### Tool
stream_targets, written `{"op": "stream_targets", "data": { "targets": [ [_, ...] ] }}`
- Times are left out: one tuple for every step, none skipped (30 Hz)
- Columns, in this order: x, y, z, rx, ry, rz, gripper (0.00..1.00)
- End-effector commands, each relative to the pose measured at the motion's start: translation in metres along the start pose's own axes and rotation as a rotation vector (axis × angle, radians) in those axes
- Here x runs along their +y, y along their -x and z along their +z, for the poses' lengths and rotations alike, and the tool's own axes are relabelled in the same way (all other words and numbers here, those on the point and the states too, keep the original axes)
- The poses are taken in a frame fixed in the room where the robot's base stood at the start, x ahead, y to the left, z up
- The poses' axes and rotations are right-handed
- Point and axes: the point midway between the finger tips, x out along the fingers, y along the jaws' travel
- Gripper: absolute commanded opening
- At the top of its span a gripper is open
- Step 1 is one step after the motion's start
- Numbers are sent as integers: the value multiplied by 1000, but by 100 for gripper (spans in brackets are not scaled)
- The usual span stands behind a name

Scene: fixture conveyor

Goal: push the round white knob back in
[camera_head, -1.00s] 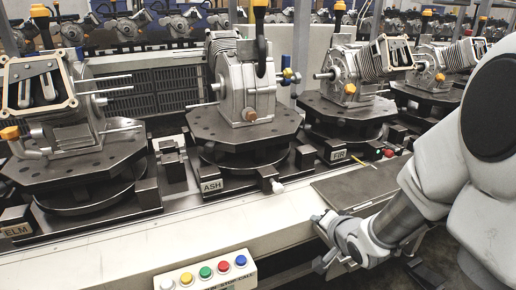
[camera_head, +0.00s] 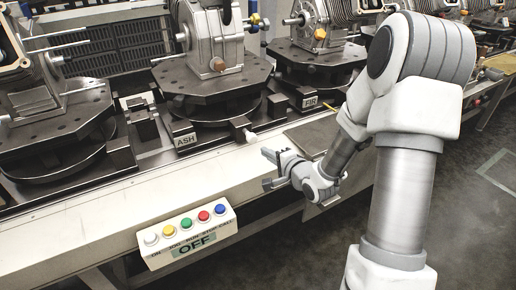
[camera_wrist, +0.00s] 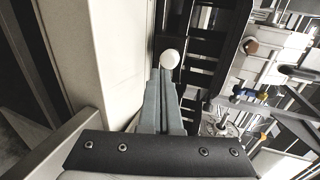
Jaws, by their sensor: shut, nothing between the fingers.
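The round white knob (camera_head: 249,136) sticks out at the front of the station with the ASH label (camera_head: 185,140), on a short dark block. It also shows in the wrist view (camera_wrist: 169,59) as a round white end just beyond the fingertips. My gripper (camera_head: 266,153) is in front of the knob and a little to its right in the head view. In the wrist view my fingers (camera_wrist: 163,76) are together with nothing between them, pointing at the knob. Whether the tips touch the knob, I cannot tell.
A button box (camera_head: 188,235) reading OFF, with several coloured buttons, hangs on the conveyor's front edge. Heavy fixtures with metal castings (camera_head: 212,35) stand along the line. The FIR label (camera_head: 309,102) is to the right. A pale rail (camera_wrist: 95,60) runs close on the left in the wrist view.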

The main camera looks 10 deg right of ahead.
Motion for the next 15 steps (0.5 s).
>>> {"op": "stream_targets", "data": {
  "targets": [
    [3, -12, 1, -3, 2, -1, 0],
    [2, -18, 1, -3, 2, -2, 0],
    [0, -25, 0, -1, 2, -2, 0],
    [-2, -29, 1, -1, 3, -2, 0],
    [-4, -34, 0, -1, 3, -2, 0],
    [-5, -38, 0, -1, 3, -1, 0],
    [-6, -42, 0, -1, 2, -1, 0],
    [-8, -45, 0, -1, 2, -1, 0],
    [-8, -48, 0, -1, 2, 0, 0],
    [-9, -50, 0, 0, 2, 1, 0],
    [-10, -51, 0, 0, 2, 1, 0],
    [-11, -53, 0, 1, 2, 0, 0],
    [-11, -53, 0, 1, 2, 0, 0],
    [-12, -54, 0, 1, 1, 1, 0],
    [-12, -54, 0, 1, 1, 1, 0]
  ]
}}
